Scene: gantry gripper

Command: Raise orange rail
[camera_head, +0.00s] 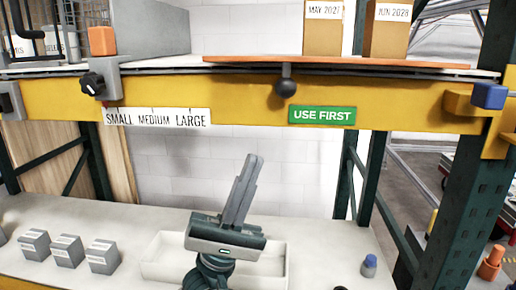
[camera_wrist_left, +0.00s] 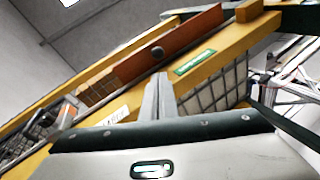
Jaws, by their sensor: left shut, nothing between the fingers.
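The orange rail (camera_head: 400,66) shows as a thin orange-brown strip along the shelf's upper edge in the head view. A dark round knob (camera_head: 285,86) hangs below its left part on a short stem. In the left wrist view the orange rail (camera_wrist_left: 188,34) runs diagonally across the top, with the knob (camera_wrist_left: 157,51) on it. My left gripper (camera_head: 250,158) is shut and empty, fingers pointing up, below the yellow beam and left of the knob in the head view. Its fingers (camera_wrist_left: 159,78) are together in the wrist view, appearing below the rail. I see no contact.
The yellow beam (camera_head: 240,95) spans the view, with a green USE FIRST label (camera_head: 322,115) and a size label (camera_head: 157,117). Cardboard boxes (camera_head: 388,30) stand above. A white tray (camera_head: 160,262) and grey blocks (camera_head: 67,250) are on the bench below. A dark green post (camera_head: 465,190) stands at right.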

